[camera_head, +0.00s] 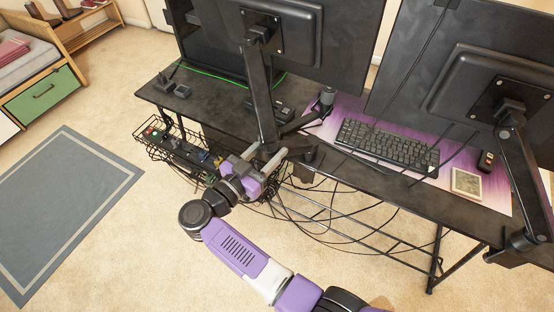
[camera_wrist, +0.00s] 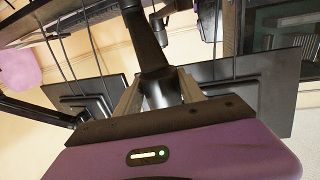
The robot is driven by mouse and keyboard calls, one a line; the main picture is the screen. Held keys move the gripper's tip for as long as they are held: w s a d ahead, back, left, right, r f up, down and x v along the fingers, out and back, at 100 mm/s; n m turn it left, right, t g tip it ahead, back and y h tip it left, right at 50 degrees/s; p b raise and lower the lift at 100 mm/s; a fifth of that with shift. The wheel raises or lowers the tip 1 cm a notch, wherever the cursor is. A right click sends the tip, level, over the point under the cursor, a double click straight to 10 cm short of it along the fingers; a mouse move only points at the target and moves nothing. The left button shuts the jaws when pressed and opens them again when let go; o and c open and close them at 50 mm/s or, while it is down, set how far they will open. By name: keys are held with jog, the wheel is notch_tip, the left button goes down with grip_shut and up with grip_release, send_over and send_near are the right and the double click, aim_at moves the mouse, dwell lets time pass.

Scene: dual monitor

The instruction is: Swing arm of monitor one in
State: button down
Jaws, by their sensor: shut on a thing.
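Two black monitors stand on the desk with their backs toward me, a left monitor (camera_head: 345,38) and a right monitor (camera_head: 410,70). The left monitor's black arm (camera_head: 260,95) runs from the mount on its back down to the desk's near edge, with another link going back to a clamp post (camera_head: 325,100). My gripper (camera_head: 265,158) is at the low end of this arm, with its fingers around it. In the wrist view, my gripper (camera_wrist: 160,92) has its two grey fingers on either side of the black arm (camera_wrist: 148,45). The exact contact faces are hidden.
The black desk (camera_head: 150,95) carries a keyboard (camera_head: 385,145) on a purple mat (camera_head: 350,108). A wire basket (camera_head: 150,150) and loose cables hang under the near edge. The right monitor's arm (camera_head: 522,175) is clamped at right. Open carpet lies at left.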

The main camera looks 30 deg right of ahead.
jog(key=w, duration=0.2)
jog(key=shift+w+a+r+b, duration=0.15)
jog(key=shift+w+a+b, duration=0.15)
jog(key=shift+w+a, duration=0.1)
jog(key=shift+d, duration=0.1)
jog(key=c, duration=0.8)
grip_release()
jog(key=shift+w, duration=0.1)
jog(key=shift+o, duration=0.2)
jog(key=shift+d, duration=0.1)
jog(key=b+v, duration=0.1)
jog(key=v, duration=0.7)
jog(key=shift+m, duration=0.3)
